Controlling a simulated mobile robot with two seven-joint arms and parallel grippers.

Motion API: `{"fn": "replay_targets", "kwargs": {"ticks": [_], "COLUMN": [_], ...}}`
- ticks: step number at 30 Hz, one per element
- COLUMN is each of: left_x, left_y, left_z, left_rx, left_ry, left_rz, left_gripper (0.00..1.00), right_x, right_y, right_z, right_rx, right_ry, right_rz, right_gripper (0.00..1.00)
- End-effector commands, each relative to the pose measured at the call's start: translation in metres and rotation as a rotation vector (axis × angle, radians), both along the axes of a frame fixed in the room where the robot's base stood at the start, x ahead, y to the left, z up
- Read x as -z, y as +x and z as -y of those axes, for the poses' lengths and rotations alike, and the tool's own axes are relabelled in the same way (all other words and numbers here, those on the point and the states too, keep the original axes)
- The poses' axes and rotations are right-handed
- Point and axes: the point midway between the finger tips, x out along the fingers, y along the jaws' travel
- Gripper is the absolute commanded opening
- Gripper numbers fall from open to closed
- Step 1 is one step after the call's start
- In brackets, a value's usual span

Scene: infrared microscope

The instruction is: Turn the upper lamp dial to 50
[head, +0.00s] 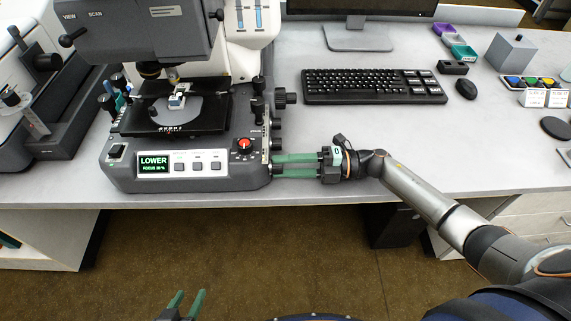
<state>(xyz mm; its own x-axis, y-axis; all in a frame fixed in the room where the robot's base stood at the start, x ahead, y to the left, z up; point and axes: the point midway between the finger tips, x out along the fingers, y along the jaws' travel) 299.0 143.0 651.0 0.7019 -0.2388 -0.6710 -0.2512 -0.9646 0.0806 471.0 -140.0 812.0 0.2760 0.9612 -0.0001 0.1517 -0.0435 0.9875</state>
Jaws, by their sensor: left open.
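The microscope (190,178) stands on the grey bench at the left. Its green display (154,163) seems to read "LOWER" and "FOCUS 20 %". Several black knobs sit on its right side, among them a large one (285,97) and smaller ones (277,144) below; I cannot tell which is the upper lamp dial. My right gripper (272,164) points left, its green fingers apart and their tips at the lower right side of the base. I cannot tell whether they clasp a knob there. My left gripper (187,300) is open and empty at the bottom edge, in front of the bench.
A red knob (245,143) and grey buttons (198,166) are on the microscope's front. A sample stage (150,127) lies above. A keyboard (370,86), mouse (466,89) and monitor stand (357,38) are to the right. The bench in front of the keyboard is mostly clear.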

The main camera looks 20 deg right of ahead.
Motion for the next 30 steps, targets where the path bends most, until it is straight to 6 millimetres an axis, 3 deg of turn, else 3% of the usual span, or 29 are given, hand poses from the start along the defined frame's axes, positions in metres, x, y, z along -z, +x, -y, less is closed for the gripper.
{"fn": "replay_targets", "kwargs": {"ticks": [1, 8, 17, 23, 30], "left_x": [0.0, 0.0, 0.0, 0.004, 0.008], "left_y": [0.0, 0.001, 0.001, 0.001, 0.002], "left_z": [0.0, 0.0, 0.0, 0.001, 0.006], "left_rx": [0.0, 0.0, 0.0, 0.002, 0.011], "left_ry": [0.0, 0.0, 0.0, -0.001, -0.007], "left_rz": [0.0, 0.0, 0.0, -0.002, -0.002], "left_gripper": [0.5, 0.5, 0.5, 0.5, 0.5], "right_x": [0.0, 0.0, 0.001, 0.002, 0.003], "right_y": [0.001, 0.0, -0.001, -0.009, -0.023], "right_z": [0.001, 0.001, 0.003, 0.031, 0.082], "right_rx": [0.003, 0.002, 0.001, 0.002, 0.003], "right_ry": [-0.002, -0.002, -0.001, -0.005, -0.005], "right_rz": [0.001, 0.001, 0.001, 0.0, 0.0], "right_gripper": [0.43, 0.68, 0.68, 0.68, 0.68]}}
